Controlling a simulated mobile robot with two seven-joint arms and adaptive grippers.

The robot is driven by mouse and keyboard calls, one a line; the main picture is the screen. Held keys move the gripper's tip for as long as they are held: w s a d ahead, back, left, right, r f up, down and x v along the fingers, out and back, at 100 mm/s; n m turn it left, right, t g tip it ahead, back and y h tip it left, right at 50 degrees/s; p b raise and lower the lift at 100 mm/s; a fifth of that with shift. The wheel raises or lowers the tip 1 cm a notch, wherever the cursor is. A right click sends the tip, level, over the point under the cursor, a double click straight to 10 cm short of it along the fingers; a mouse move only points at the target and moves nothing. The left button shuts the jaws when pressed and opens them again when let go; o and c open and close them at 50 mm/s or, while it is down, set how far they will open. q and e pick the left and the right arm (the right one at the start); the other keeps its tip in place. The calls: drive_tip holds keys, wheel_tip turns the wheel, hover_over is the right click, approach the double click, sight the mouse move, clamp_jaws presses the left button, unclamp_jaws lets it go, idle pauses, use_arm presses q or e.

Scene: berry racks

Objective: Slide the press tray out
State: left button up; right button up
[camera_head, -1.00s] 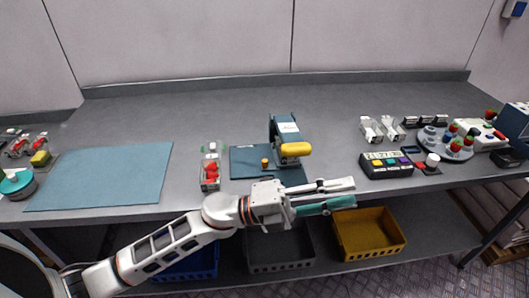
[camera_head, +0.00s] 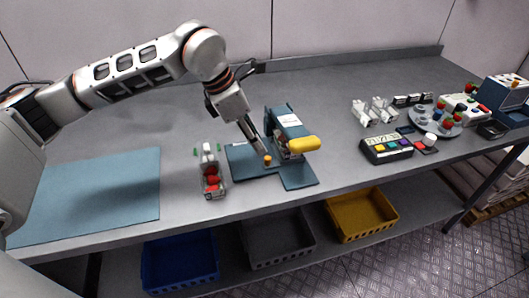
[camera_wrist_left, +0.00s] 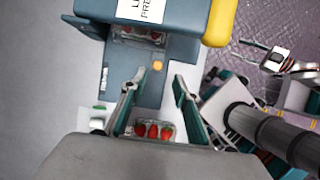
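The blue press (camera_head: 280,122) stands mid-table with a white label and a yellow handle (camera_head: 305,144). It shows from above in the left wrist view (camera_wrist_left: 180,28). Its flat blue plate (camera_head: 298,175) reaches forward and left, and a small orange knob (camera_head: 267,161) sits there. I cannot make out the tray's edges from the plate. My left gripper (camera_head: 262,150) points down close by the knob. In the left wrist view the fingers (camera_wrist_left: 159,76) are apart and empty, with the knob (camera_wrist_left: 157,65) just beyond the gap between the tips.
A clear box of strawberries (camera_head: 212,182) stands left of the plate. A blue mat (camera_head: 100,190) lies further left. A control box with coloured buttons (camera_head: 386,147) is to the right. Blue, grey and yellow bins (camera_head: 362,212) sit below the table. The back table is clear.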

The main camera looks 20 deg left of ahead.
sight(266, 158)
use_arm(q)
drive_tip(key=x, duration=0.7)
drive_tip(key=shift+w+a+f, duration=0.15)
drive_tip(key=shift+w+f, duration=0.1)
drive_tip(key=shift+f, duration=0.1)
drive_tip(key=shift+a, duration=0.1)
clamp_jaws()
